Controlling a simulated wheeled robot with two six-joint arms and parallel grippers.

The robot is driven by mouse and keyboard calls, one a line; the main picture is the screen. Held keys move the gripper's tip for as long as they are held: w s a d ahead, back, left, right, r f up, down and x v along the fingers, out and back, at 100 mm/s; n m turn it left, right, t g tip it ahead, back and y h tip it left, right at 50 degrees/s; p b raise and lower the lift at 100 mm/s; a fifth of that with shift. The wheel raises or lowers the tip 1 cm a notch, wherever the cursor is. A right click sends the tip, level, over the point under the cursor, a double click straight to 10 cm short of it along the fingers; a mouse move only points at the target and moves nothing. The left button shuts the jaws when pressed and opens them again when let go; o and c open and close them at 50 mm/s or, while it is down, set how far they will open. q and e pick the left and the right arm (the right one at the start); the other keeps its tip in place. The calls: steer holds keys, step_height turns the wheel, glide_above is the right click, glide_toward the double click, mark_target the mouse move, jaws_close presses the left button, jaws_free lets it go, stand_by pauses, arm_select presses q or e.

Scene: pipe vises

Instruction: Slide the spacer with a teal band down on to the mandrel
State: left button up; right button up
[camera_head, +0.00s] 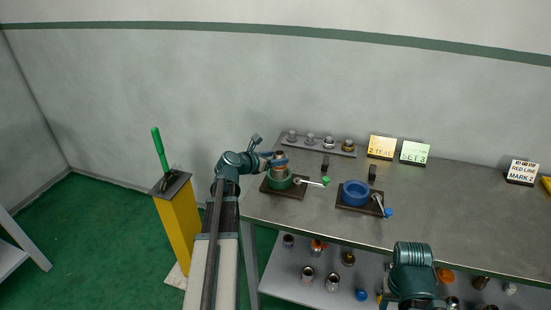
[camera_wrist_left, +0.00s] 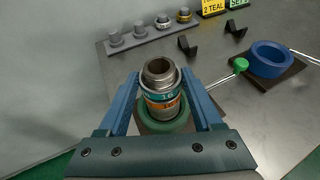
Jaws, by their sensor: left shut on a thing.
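The spacer with a teal band (camera_wrist_left: 160,97) is held between the blue fingers of my left gripper (camera_wrist_left: 163,98), which is shut on it. A brownish tube end, seemingly the mandrel (camera_wrist_left: 158,70), shows at its top, and the spacer appears to be around it. An orange-banded piece (camera_wrist_left: 166,109) is directly below the teal band. Both are above the green vise (camera_wrist_left: 147,125). In the head view my left gripper (camera_head: 276,161) is over the green vise (camera_head: 279,178) at the table's left end. My right gripper is out of view.
A rail (camera_head: 318,146) with several pegs lies at the back. Cards reading 2 TEAL (camera_head: 381,147) and SET 3 (camera_head: 415,153) stand behind. A lower shelf (camera_head: 290,286) holds several parts.

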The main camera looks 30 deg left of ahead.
arm_select(q)
steer(key=shift+f+b, duration=0.3)
steer(key=shift+f, duration=0.1)
steer(key=o, duration=1.4)
steer(key=shift+s+r, duration=0.1)
steer(key=p+v, duration=0.5)
steer(key=v, duration=0.8)
steer(key=shift+s+r, duration=0.15)
steer(key=shift+s, duration=0.1)
